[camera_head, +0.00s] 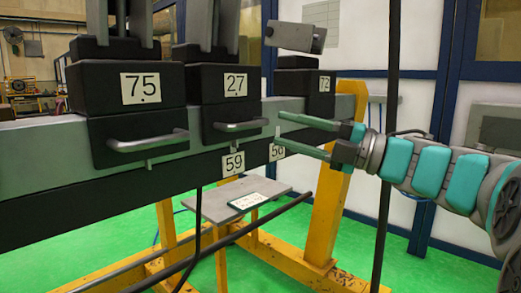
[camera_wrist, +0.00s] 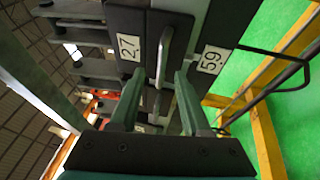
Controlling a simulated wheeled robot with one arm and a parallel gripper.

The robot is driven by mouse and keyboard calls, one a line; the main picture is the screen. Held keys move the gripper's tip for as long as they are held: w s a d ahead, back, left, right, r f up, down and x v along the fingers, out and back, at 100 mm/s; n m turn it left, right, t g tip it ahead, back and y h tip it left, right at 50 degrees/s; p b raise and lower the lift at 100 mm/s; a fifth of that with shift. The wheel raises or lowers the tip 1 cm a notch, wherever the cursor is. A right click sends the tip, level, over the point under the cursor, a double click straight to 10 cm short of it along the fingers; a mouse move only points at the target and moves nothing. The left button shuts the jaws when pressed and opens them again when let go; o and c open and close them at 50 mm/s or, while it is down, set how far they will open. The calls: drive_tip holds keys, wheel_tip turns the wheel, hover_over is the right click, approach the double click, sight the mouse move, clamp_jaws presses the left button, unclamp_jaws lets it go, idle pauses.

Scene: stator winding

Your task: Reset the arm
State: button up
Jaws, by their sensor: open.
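My gripper (camera_head: 303,136) reaches in from the right in the head view, with its two green fingers apart and nothing between them. Its fingertips are close to the grey beam, right of the black block labelled 27 (camera_head: 226,107) and its metal handle (camera_head: 240,127). In the wrist view the open fingers (camera_wrist: 157,95) point toward the 27 block, and its handle (camera_wrist: 163,58) shows beyond and between them. I cannot tell the exact gap to the handle, but no contact shows.
Block 75 (camera_head: 125,95) with its handle (camera_head: 148,142) stands at the left, and block 72 (camera_head: 303,88) behind the gripper. Yellow frame legs (camera_head: 328,205), a grey plate (camera_head: 215,205) and a dark upright pole (camera_head: 388,170) stand nearby.

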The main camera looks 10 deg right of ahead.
drive_tip(key=w+d+m+t+h, duration=0.95)
drive_tip(key=m+h, duration=0.35)
drive_tip(key=m, duration=0.2)
drive_tip(key=s+d+f+m+g+h, duration=0.1)
drive_tip(key=d+f+m+g+h, duration=0.1)
drive_tip(key=f+m+g+h, duration=0.3)
drive_tip(key=s+d+f+m+p, duration=0.1)
drive_tip(key=s+d+f+m, duration=0.1)
drive_tip(key=f, duration=0.5)
drive_tip(key=s+d+f+m+g+h, duration=0.1)
drive_tip(key=d+f+m+g+h, duration=0.1)
drive_tip(key=f+m+g+h, duration=0.3)
drive_tip(key=s+a+f+m+g+y, duration=0.1)
drive_tip(key=s+a+f+g+y, duration=0.15)
drive_tip(key=s+f, duration=0.5)
drive_tip(key=s+a+f+m+g+y, duration=0.1)
drive_tip(key=s+a+f+g, duration=0.25)
drive_tip(key=s+f, duration=0.45)
drive_tip(key=s+a+f+g+y, duration=0.1)
drive_tip(key=s+a+f+g, duration=0.1)
drive_tip(key=s, duration=0.4)
drive_tip(key=s+a+f+g+y, duration=0.1)
drive_tip(key=s+a+f+g, duration=0.1)
drive_tip(key=s+a, duration=0.3)
drive_tip(key=s+a+f+m+g+y, duration=0.1)
drive_tip(key=s+a+f+g, duration=0.1)
drive_tip(key=s, duration=0.5)
drive_tip(key=shift+a+f+p, duration=0.45)
drive_tip(key=shift+a+f, duration=0.2)
